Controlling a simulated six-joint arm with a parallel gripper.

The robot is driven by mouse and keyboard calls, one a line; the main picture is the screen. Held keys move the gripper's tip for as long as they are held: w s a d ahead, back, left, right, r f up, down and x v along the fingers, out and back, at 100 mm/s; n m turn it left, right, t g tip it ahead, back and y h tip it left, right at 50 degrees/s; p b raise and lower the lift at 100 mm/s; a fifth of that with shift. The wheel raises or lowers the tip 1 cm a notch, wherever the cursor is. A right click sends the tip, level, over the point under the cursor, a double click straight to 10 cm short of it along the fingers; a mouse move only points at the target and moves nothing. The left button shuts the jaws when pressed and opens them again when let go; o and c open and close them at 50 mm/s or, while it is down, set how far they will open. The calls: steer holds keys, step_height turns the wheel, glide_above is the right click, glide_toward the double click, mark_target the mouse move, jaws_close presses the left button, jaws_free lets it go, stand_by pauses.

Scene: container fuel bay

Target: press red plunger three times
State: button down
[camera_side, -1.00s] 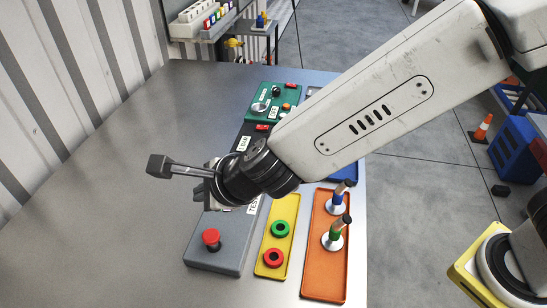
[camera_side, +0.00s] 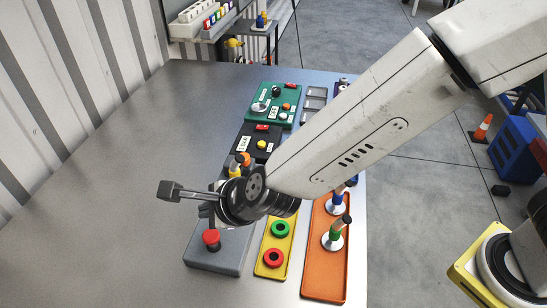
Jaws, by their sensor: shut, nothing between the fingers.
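The red plunger (camera_side: 211,237) stands upright on a grey box (camera_side: 218,258) near the front of the metal table. Its red cap is in plain view. My gripper (camera_side: 167,191) is shut and empty. It points to the left in the picture, and its tip shows up and to the left of the plunger, apart from it in the picture. The wrist overlaps the back part of the grey box and hides it. How high the gripper is above the table is hard to tell from this view.
A yellow tray (camera_side: 263,265) with a green ring (camera_side: 280,229) and a red ring (camera_side: 273,257) lies right of the box. Beside it is an orange tray (camera_side: 324,285) with upright pegs. Black and green (camera_side: 258,92) panels lie behind. The table's left side (camera_side: 110,210) is clear.

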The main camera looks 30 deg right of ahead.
mark_target(213, 234)
steer(key=shift+f, duration=2.15)
steer(key=shift+f, duration=1.8)
stand_by(2.8)
steer(key=shift+r, duration=0.1)
stand_by(0.3)
steer(key=shift+r, duration=1.7)
